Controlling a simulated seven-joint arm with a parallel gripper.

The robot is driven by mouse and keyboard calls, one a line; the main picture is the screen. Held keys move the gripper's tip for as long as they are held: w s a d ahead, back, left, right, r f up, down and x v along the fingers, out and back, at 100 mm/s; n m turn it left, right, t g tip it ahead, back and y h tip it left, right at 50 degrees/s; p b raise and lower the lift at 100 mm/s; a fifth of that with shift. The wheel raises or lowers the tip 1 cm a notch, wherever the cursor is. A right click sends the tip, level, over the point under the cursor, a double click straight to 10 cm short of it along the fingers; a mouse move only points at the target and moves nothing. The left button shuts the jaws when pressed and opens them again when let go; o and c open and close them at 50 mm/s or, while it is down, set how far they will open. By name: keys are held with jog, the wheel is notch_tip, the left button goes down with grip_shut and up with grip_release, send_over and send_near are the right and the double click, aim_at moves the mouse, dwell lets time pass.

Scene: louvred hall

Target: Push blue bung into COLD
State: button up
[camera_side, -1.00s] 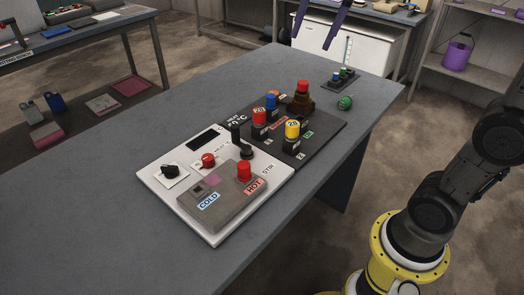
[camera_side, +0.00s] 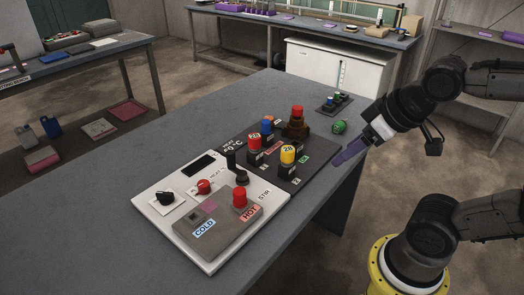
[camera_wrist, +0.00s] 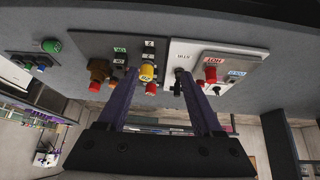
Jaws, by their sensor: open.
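The blue bung (camera_side: 267,126) stands in the dark rack panel (camera_side: 318,158), behind red- and yellow-topped pieces. I cannot make it out surely in the wrist view. The grey block (camera_side: 225,238) on the white unit carries a COLD label (camera_side: 204,228) and a HOT label (camera_side: 250,212). A small dark opening (camera_side: 195,218) lies behind the COLD label, and a red bung (camera_side: 239,196) stands behind HOT. My gripper (camera_side: 338,161) is open and empty, right of the rack near the table's edge. In the wrist view its purple fingers (camera_wrist: 158,72) are spread, with the rack beyond them.
A brown holder with a red top (camera_side: 296,122) stands at the rack's back. A green ball (camera_side: 339,127) lies behind my gripper. The table's left side is clear.

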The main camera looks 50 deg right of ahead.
aim_at(267, 131)
jog(key=w+d+f+t, duration=0.2)
jog(key=w+d+f, duration=0.1)
jog(key=w, duration=0.4)
jog(key=w+d+f+t, duration=0.3)
jog(key=w+d, duration=0.2)
jog(key=w, duration=0.2)
jog(key=w+d+f+t, duration=0.3)
jog(key=w+d+f, duration=0.1)
jog(key=w, duration=0.3)
jog(key=shift+w+h, duration=0.15)
jog(key=shift+h, duration=0.15)
jog(key=shift+f+t, duration=0.6)
jog(key=shift+x, duration=4.95)
jog(key=shift+a, duration=0.15)
grip_shut()
